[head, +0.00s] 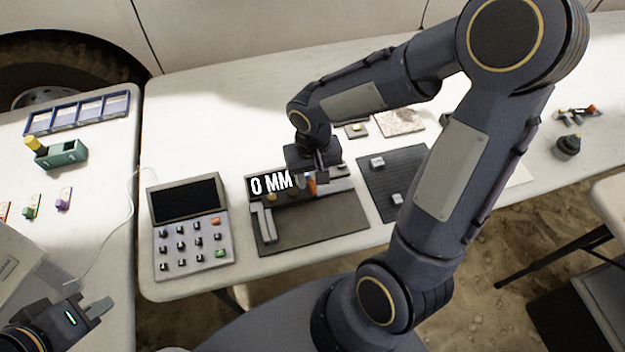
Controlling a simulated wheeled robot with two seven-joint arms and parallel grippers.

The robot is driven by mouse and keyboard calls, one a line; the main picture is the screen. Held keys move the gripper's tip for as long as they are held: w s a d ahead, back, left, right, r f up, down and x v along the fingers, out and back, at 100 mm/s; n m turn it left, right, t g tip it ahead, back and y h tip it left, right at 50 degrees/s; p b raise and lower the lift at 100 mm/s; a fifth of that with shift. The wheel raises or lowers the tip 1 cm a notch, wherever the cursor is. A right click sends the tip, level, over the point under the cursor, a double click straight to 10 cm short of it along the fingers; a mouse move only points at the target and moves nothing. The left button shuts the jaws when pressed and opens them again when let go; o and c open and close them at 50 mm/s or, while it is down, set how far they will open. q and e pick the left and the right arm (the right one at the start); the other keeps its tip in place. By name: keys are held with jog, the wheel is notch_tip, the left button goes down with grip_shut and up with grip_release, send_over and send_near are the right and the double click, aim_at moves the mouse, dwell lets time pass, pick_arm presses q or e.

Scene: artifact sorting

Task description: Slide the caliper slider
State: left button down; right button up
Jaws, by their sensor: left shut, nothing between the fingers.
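The caliper (263,224) lies on a dark mat (325,224) on the middle table. Its grey jaws are at the left and its beam runs right along the mat's back edge. A white "0 MM" readout (271,183) shows over it. My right gripper (318,187) points down over the beam, by a small orange part (311,186). It hides part of the beam and the slider, and I cannot tell whether its fingers are open or touching the slider. My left gripper (100,307) is shut and empty at the lower left, far from the caliper.
A keypad device with a dark screen (187,202) stands left of the mat. A dark grid mat (382,180) with small pale pieces lies to the right. A blue divided tray (80,112) and a green holder (64,155) are on the left table.

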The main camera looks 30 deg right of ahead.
jog(key=shift+f, duration=1)
jog(key=shift+c, duration=0.4)
grip_shut()
